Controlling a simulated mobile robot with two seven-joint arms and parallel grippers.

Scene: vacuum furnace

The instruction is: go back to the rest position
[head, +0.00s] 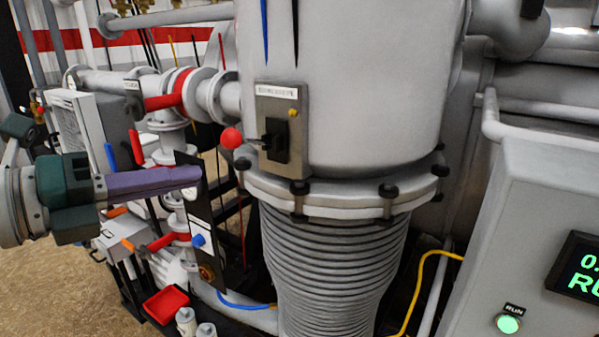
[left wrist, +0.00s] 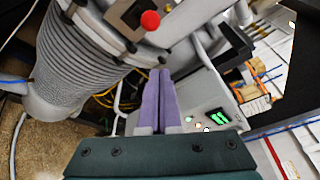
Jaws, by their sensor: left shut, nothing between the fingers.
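My left gripper (head: 192,176) reaches in from the left in the head view, with a dark green body and purple fingers. The fingers are closed together and hold nothing. In the left wrist view the two purple fingers (left wrist: 158,76) lie side by side. In the head view the fingertips are left of and below the red ball knob (head: 231,138) on the grey switch plate (head: 271,108). I cannot tell the exact gap in depth between the fingers and the pipework behind them. My right gripper is in neither view.
A large grey vessel (head: 350,90) stands in the centre above a ribbed bellows (head: 332,260). Pipes with red-handled valves (head: 165,102) crowd the left. A control cabinet (head: 540,200) with a green display stands right. A red tray (head: 166,304) sits low. Brown floor (head: 50,285) is open at lower left.

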